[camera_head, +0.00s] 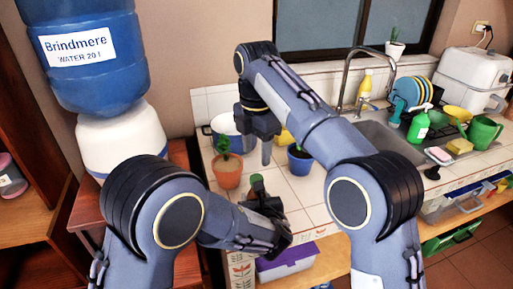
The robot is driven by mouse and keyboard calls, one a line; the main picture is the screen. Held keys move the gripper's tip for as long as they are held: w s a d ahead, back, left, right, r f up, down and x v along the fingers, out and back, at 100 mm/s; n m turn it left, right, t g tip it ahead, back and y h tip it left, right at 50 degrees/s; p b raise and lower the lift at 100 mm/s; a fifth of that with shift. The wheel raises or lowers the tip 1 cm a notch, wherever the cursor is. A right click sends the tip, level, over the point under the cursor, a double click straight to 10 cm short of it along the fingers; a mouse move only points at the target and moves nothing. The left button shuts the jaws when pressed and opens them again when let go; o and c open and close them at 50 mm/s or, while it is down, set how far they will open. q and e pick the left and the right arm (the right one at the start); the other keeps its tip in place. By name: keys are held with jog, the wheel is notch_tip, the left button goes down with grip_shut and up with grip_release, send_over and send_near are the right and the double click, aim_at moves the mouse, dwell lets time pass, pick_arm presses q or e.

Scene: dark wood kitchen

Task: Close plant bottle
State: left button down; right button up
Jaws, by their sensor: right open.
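A dark green bottle-like thing (257,183) stands up just above my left gripper (268,212) at the near counter edge. The gripper and arm hide its lower part, and I cannot tell whether it is held or whether it has a cap on. My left gripper's fingers are mostly hidden, so its opening cannot be told. My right gripper (264,150) is open and points down over the counter, above and slightly right of the green thing, apart from it.
A plant in a terracotta pot (227,172) and a plant in a blue pot (300,162) stand close on either side. A pot (228,128) is behind. The sink (385,135) with a green soap bottle (418,127) is right. A water dispenser (120,140) stands left.

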aim_at(257, 178)
dwell(0.3)
jog(key=shift+f, duration=4)
